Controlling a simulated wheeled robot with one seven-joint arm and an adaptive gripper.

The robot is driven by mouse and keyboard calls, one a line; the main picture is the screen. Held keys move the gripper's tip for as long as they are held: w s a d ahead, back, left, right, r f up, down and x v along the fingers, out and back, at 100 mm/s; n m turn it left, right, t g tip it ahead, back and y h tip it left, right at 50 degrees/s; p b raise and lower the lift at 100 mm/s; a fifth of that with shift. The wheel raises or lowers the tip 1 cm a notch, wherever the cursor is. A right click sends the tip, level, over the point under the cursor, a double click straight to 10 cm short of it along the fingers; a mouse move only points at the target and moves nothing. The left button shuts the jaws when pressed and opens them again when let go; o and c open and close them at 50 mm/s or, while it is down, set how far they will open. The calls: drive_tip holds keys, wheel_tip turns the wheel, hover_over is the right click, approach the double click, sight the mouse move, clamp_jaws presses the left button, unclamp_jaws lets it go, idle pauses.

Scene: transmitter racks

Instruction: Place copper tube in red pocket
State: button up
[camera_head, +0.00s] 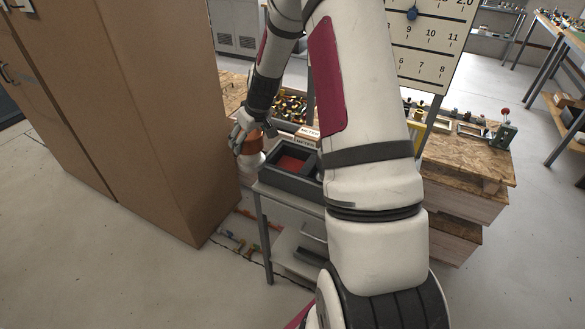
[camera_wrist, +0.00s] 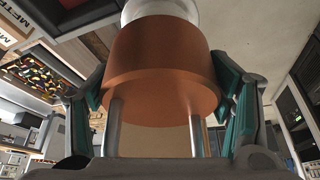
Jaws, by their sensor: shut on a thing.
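The copper tube (camera_head: 251,143) is held by my gripper (camera_head: 241,137), just left of a dark tray. In the wrist view the copper tube (camera_wrist: 160,55) fills the middle, with its pale white part at the top and two metal prongs toward the camera. The teal-padded fingers of my gripper (camera_wrist: 160,95) are shut on its copper body from both sides. The red pocket (camera_head: 290,163) is the red-floored compartment of the dark tray (camera_head: 283,182), to the right of the tube. The tube appears apart from this pocket. My arm hides the tray's right end.
A tall brown cabinet (camera_head: 165,110) stands close to the left of my gripper. A bin of small coloured parts (camera_head: 290,107) lies behind the tray. A white scale board (camera_head: 430,40) stands at the back, above a wooden bench (camera_head: 465,160).

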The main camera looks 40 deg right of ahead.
drive_tip(key=s+d+r+p, duration=0.1)
drive_tip(key=s+d, duration=0.1)
drive_tip(key=d, duration=0.4)
drive_tip(key=s+d+r, duration=0.1)
drive_tip(key=d+r, duration=0.1)
drive_tip(key=d, duration=0.4)
wheel_tip(320, 180, down, 10)
drive_tip(key=d+p, duration=0.1)
drive_tip(key=shift+s, duration=0.35)
drive_tip(key=shift+d+f, duration=0.1)
drive_tip(key=o, duration=1.9)
drive_tip(key=shift+s+f, duration=0.1)
drive_tip(key=shift+f, duration=0.05)
drive_tip(key=shift+o, duration=0.2)
